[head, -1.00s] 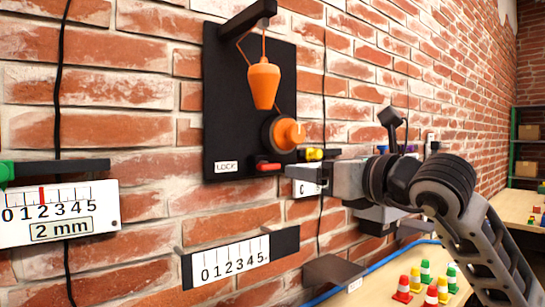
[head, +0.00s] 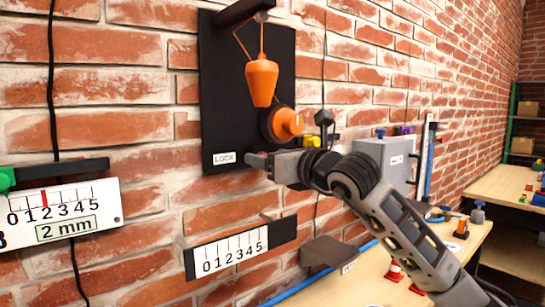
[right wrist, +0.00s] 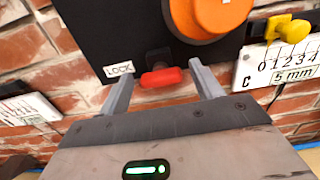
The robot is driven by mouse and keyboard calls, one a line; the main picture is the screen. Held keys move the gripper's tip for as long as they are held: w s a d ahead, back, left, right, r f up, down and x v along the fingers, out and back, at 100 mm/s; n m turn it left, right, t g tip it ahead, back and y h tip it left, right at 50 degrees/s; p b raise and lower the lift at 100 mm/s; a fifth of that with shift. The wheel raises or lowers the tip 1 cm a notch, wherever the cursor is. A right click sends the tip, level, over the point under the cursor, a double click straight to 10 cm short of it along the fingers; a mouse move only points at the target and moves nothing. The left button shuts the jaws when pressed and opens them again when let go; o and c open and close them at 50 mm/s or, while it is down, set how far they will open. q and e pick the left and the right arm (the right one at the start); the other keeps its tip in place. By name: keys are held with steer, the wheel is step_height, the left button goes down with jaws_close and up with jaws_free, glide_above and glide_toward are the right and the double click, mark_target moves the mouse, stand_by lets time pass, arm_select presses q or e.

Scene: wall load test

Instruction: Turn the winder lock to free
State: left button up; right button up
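The winder lock is a red handle (right wrist: 161,78) on a short dark stem at the bottom of the black wall board (head: 222,75). It lies roughly level beside the white LOCK label (right wrist: 118,69). My right gripper (head: 256,158) is open, with one finger on each side of the red handle. Whether the fingers touch it I cannot tell. In the head view the gripper hides the handle. The orange winder knob (head: 286,124) is just above, also showing in the right wrist view (right wrist: 222,12). An orange weight (head: 262,82) hangs above it. My left gripper is not in view.
A 0–5 scale (head: 229,252) is on the wall below the board. A 2 mm scale (head: 62,212) is at the left, and a 5 mm scale (right wrist: 283,72) with a yellow piece is to the right. A grey box (head: 382,160) and a table with cones (head: 394,270) lie behind my arm.

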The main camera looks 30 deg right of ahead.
steer(key=c, duration=0.8)
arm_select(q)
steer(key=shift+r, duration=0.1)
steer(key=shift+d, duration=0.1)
arm_select(e)
steer(key=shift+f, duration=0.1)
arm_select(q)
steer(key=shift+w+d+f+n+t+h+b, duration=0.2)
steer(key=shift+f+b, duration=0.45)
steer(key=shift+b, duration=1.1)
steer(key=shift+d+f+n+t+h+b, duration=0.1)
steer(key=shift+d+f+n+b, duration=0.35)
steer(key=shift+b, duration=1.25)
arm_select(e)
steer(key=shift+a+f+n, duration=0.1)
steer(key=shift+n, duration=4.3)
steer(key=shift+a+f+n, duration=0.1)
steer(key=shift+n, duration=4.3)
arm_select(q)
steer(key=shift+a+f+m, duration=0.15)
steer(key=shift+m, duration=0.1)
arm_select(e)
steer(key=shift+n, duration=0.3)
steer(key=o, duration=1)
